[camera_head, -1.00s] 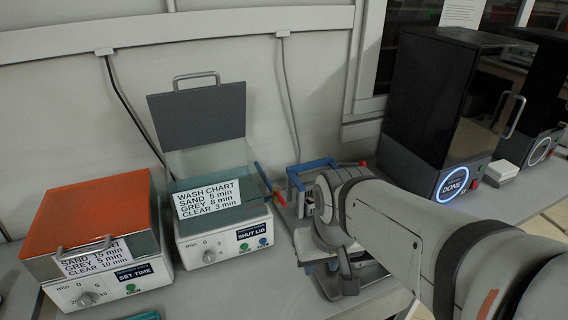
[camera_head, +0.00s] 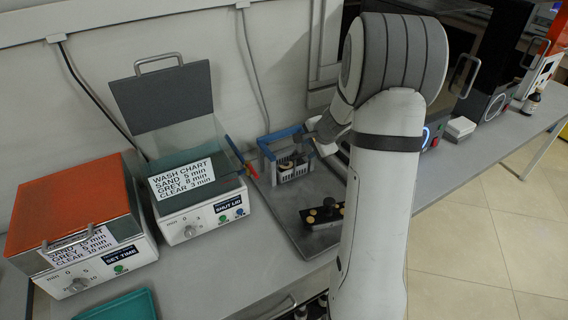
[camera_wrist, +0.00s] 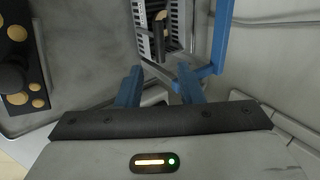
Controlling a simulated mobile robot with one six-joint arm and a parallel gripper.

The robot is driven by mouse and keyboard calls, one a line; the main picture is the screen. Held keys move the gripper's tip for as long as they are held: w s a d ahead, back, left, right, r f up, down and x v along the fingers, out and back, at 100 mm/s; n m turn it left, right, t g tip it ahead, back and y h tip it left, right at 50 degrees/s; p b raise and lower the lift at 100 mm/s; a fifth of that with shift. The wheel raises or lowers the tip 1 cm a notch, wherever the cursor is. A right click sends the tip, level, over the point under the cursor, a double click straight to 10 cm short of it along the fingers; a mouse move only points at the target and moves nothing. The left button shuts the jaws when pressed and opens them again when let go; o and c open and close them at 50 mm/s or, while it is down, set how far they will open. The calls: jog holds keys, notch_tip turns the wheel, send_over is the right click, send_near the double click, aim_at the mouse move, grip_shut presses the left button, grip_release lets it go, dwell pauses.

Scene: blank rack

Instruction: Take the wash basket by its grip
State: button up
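The wash basket (camera_head: 292,171) is a grey slatted basket with a blue rim and a raised blue grip (camera_head: 281,135). It stands on a grey tray (camera_head: 292,223) right of the open wash unit. In the wrist view the basket (camera_wrist: 143,22) is at the top, with a dark and tan item inside. Its blue grip (camera_wrist: 220,38) runs down the right side and across near my right finger.
The wash unit (camera_head: 198,209) has its lid (camera_head: 163,97) raised. An orange-topped unit (camera_head: 70,205) stands left of it. A black block with tan discs (camera_head: 326,213) lies on the tray in front of the basket. Black cabinets stand at the right.

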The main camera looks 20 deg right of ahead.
aim_at(302, 155)
jog(key=x, duration=0.8)
grip_shut()
dwell(0.5)
